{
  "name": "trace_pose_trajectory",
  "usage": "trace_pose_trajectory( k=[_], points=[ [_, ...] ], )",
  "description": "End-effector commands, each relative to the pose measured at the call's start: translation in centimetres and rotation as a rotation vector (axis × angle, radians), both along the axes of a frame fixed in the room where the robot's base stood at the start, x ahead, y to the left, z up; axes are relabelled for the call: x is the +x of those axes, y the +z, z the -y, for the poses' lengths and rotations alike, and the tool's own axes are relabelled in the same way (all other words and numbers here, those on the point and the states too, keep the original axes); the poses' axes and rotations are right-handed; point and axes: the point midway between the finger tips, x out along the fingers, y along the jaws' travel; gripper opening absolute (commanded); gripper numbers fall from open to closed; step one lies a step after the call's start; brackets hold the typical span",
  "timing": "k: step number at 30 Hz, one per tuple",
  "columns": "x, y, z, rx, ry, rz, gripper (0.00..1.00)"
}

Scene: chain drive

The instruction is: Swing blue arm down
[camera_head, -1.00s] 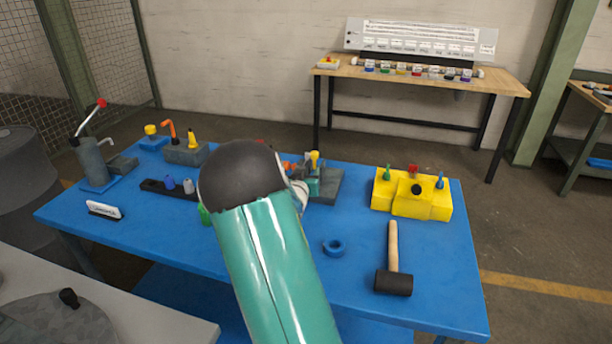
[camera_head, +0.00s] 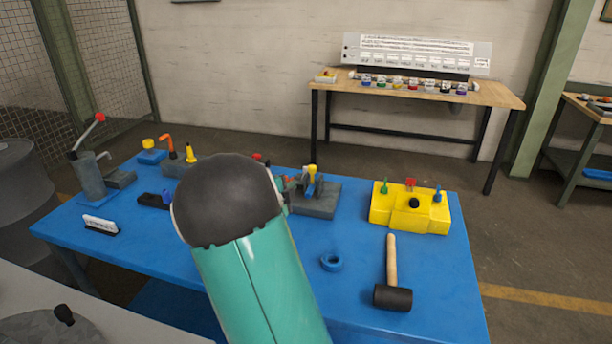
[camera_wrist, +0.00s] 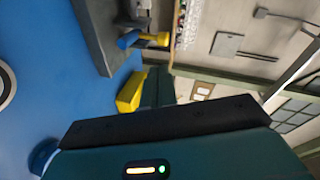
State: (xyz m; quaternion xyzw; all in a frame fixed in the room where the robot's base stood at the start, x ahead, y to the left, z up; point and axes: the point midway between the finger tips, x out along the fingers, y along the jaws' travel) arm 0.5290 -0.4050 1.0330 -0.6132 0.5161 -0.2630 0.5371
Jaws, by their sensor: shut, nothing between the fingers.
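The grey fixture (camera_head: 318,200) stands near the middle of the blue table, partly behind my arm. A small yellow knob (camera_head: 312,168) shows at its top with a bit of blue below it. The wrist view, which is turned on its side, shows the blue arm (camera_wrist: 127,40) with its yellow end (camera_wrist: 154,38). It stands up from the grey base (camera_wrist: 100,40). My gripper (camera_wrist: 165,122) shows as a dark bar and teal housing low in the wrist view, apart from the blue arm. It is shut and empty; its fingertips are hard to make out.
A lever pump (camera_head: 88,172) stands at the left. A wooden bench (camera_head: 490,94) is behind.

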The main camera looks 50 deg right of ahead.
Motion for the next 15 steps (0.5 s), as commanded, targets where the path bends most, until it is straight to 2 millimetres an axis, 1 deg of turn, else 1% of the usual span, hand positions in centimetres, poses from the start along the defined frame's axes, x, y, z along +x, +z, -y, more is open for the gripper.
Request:
trace_pose_trajectory(
  k=[1,3,7,11,15],
  points=[
    [0.1,0.2,-0.7,0.046,-0.030,0.088,0.00],
    [0.0,0.2,-1.2,0.097,-0.068,0.182,0.00],
    [0.0,0.2,-1.4,0.137,-0.099,0.258,0.00],
    [0.3,-0.1,-0.4,0.137,-0.103,0.262,0.00],
    [1.0,-0.8,1.7,0.135,-0.103,0.258,0.00]
  ],
)
